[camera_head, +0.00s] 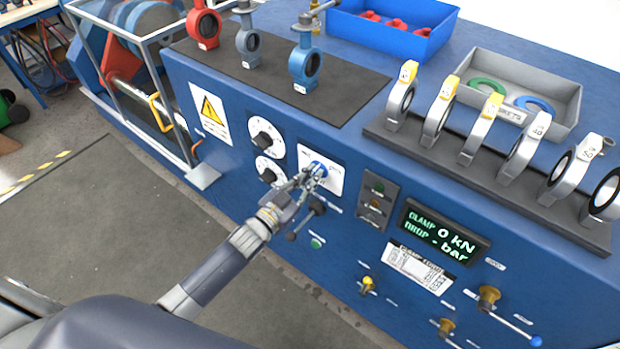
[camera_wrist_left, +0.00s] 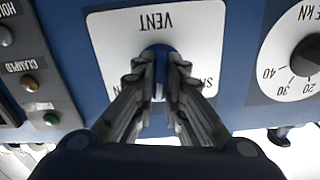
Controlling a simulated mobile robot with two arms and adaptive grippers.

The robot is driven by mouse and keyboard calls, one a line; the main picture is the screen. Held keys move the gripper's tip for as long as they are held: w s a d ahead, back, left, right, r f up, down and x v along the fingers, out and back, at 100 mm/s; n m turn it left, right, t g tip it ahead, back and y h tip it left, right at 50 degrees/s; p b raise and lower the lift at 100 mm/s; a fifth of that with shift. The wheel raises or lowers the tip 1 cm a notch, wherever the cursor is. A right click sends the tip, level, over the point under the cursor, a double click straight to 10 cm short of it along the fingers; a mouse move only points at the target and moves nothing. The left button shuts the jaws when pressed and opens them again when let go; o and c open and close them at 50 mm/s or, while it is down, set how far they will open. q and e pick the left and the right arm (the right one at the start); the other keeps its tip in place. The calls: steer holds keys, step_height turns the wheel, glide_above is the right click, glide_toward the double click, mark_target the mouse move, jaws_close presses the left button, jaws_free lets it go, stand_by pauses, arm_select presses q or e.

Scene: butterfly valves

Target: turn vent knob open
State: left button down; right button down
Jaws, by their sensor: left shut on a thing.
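The vent knob (camera_head: 318,167) is a small blue knob on a white plate on the front of the blue bench. In the left wrist view the plate (camera_wrist_left: 112,42) reads VENT upside down, and the blue knob (camera_wrist_left: 158,52) is mostly hidden between the fingers. My left gripper (camera_head: 310,178) reaches the knob from the front. In the left wrist view its fingers (camera_wrist_left: 159,72) are closed around the knob's sides. The exact angle of the knob is hidden by the fingers. My right gripper is not in view.
Black dials (camera_head: 262,139) sit left of the vent plate. A black lever (camera_head: 305,220) is just below it. A button panel (camera_head: 377,200) and a display (camera_head: 443,232) are to the right. Valves, rings and a blue bin (camera_head: 385,35) stand on the bench top. Floor in front is clear.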

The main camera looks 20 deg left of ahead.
arm_select(q)
steer(key=shift+m+b, duration=1.15)
steer(key=shift+m, duration=3.75)
steer(key=c, duration=1.7)
jaws_free()
steer(key=shift+o, duration=0.2)
steer(key=v, duration=1.2)
